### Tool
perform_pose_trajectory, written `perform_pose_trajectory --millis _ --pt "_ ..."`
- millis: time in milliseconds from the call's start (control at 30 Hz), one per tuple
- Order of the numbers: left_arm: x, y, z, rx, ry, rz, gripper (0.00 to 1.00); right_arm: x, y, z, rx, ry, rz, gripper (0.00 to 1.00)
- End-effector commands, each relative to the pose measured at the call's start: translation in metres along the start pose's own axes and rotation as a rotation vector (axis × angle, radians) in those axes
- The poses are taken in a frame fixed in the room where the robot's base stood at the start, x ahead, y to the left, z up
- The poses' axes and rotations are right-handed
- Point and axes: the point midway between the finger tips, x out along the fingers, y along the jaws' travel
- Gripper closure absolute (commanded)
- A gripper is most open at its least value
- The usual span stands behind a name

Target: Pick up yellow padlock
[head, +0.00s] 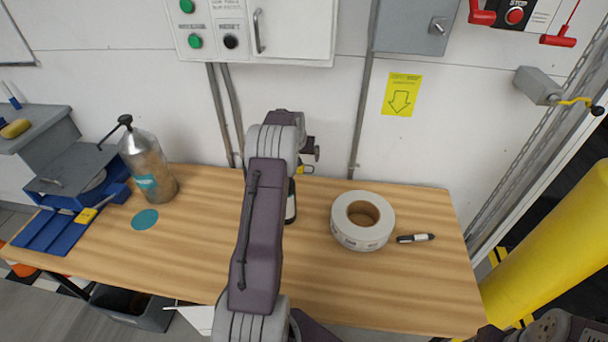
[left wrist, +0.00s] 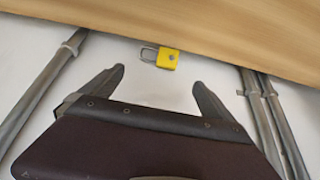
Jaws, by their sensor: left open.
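The yellow padlock (left wrist: 168,59) shows in the left wrist view, with its grey shackle pointing left. It is at the edge of the wooden table, by the white wall. In the head view my left arm hides most of this gripper. Part of my right arm shows at the bottom right corner, without a clear gripper.
A metal sprayer bottle (head: 148,168), a teal disc (head: 145,219) and a blue tray (head: 45,232) are at left. A dark bottle (head: 290,205) is partly behind my left arm.

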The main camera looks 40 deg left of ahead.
Motion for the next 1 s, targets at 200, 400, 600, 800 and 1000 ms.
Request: perform_pose_trajectory --millis 200,400,600,800,1000 --pt "0.032 0.001 0.001 0.001 -0.003 0.001 0.01 0.000 0.000 0.000 0.000 0.000 0.000 0.33" --pt "0.042 0.002 0.001 0.002 -0.003 0.001 0.01 0.000 0.000 0.000 0.000 0.000 0.000 0.33" --pt "0.076 0.002 -0.001 0.001 -0.002 0.001 0.01 0.002 0.000 0.000 0.000 0.000 0.000 0.33" --pt "0.087 0.002 -0.001 0.001 -0.002 0.001 0.01 0.003 0.000 0.000 0.000 0.000 0.000 0.33" --pt "0.086 0.003 -0.002 0.002 -0.002 0.001 0.09 0.003 0.000 0.000 0.000 0.000 0.000 0.33"
